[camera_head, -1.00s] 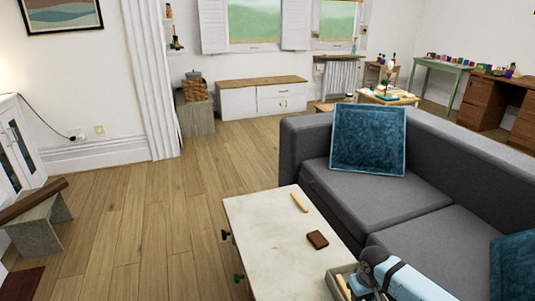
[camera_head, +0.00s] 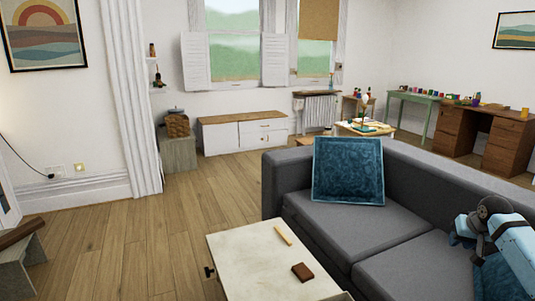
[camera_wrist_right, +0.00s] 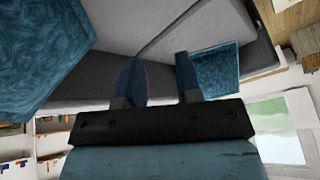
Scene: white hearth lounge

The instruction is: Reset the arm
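My right arm comes in at the lower right of the head view, raised over the grey sofa (camera_head: 400,240). Its gripper (camera_head: 462,228) is at the arm's upper end, partly hidden by the wrist. In the right wrist view the two dark blue fingers of my right gripper (camera_wrist_right: 158,75) stand apart with nothing between them. The sofa and teal cushions, one at the left (camera_wrist_right: 45,50) and one beyond the fingers (camera_wrist_right: 216,68), lie beyond it. My left gripper is in neither view.
A pale-topped table (camera_head: 250,255) stands in front of the sofa, with a light wooden stick (camera_head: 284,235) and a brown block (camera_head: 302,272) on it. A teal cushion (camera_head: 348,172) leans on the sofa. The wooden floor (camera_head: 150,240) left of the table is clear.

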